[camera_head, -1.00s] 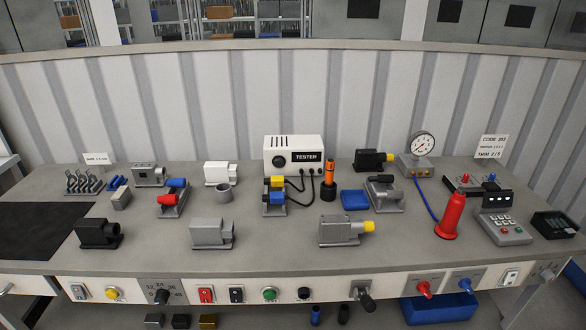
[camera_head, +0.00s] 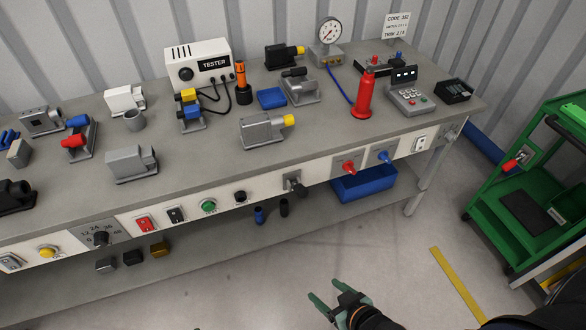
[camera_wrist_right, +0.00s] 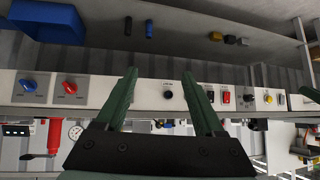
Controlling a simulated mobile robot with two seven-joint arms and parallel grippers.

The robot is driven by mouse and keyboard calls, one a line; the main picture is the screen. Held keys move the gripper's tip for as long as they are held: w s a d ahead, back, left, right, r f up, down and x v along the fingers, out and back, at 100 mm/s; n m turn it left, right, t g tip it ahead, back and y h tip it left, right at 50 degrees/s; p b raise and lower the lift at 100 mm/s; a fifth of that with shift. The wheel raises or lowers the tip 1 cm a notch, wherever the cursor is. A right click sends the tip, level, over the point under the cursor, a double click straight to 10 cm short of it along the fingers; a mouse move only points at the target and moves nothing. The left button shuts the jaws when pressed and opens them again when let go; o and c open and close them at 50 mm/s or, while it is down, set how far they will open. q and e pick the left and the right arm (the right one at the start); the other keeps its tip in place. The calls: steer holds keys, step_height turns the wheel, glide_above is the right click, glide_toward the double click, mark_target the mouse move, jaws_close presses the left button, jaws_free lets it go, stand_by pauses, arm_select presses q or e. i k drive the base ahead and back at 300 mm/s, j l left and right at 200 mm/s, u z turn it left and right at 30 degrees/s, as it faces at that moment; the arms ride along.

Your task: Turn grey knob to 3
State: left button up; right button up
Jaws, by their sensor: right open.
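A dark grey knob (camera_head: 295,185) sits on a small metal plate on the bench's white front panel in the head view, between the black button and the red switch. Its setting and any numbers are too small to read. My right gripper (camera_head: 325,290) is open and empty, with green fingers, in front of the bench, apart from the panel. In the right wrist view the open fingers (camera_wrist_right: 164,75) point toward the panel. I cannot make out the grey knob there; a finger may cover it. My left gripper is not in view.
Neighbouring controls are the red switch (camera_head: 349,168), blue switch (camera_head: 385,156), black button (camera_head: 240,196) and green button (camera_head: 208,206). A blue bin (camera_head: 365,186) stands under the panel. A green cart (camera_head: 510,210) is at the right.

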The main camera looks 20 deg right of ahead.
mark_target(449, 136)
steer(key=z, duration=1.7)
steer(key=i+l+u, duration=0.9)
steer(key=i+l, duration=0.3)
steer(key=l, duration=0.15)
